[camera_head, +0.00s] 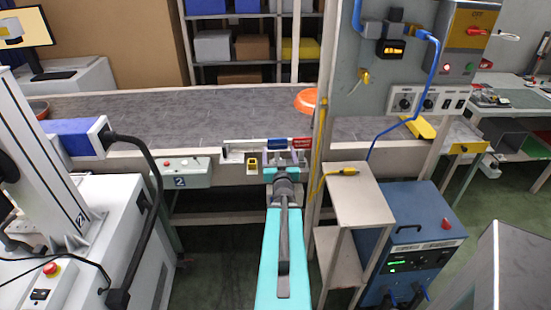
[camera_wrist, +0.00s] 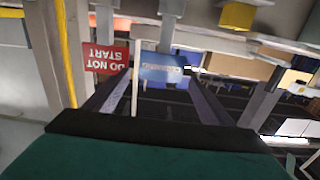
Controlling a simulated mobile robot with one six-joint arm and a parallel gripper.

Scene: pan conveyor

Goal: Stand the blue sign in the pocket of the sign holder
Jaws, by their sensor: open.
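The blue sign (camera_head: 278,145) stands at the conveyor's front edge in the head view, just beyond my gripper (camera_head: 287,160). In the wrist view, which looks upside down, the blue sign (camera_wrist: 160,68) shows between the ends of my two dark fingers (camera_wrist: 158,85). The fingers are apart, and I cannot tell whether they touch it. A red sign (camera_wrist: 105,57) with white lettering is beside it, and shows right of it in the head view (camera_head: 302,143). A pale ledge with a small yellow part (camera_head: 252,165) is to the left. I cannot make out which part is the sign holder's pocket.
A post with a yellow cable (camera_head: 322,120) is close at the right. A control box (camera_head: 186,173) hangs at the left. A small stand (camera_head: 355,200) is at the right.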

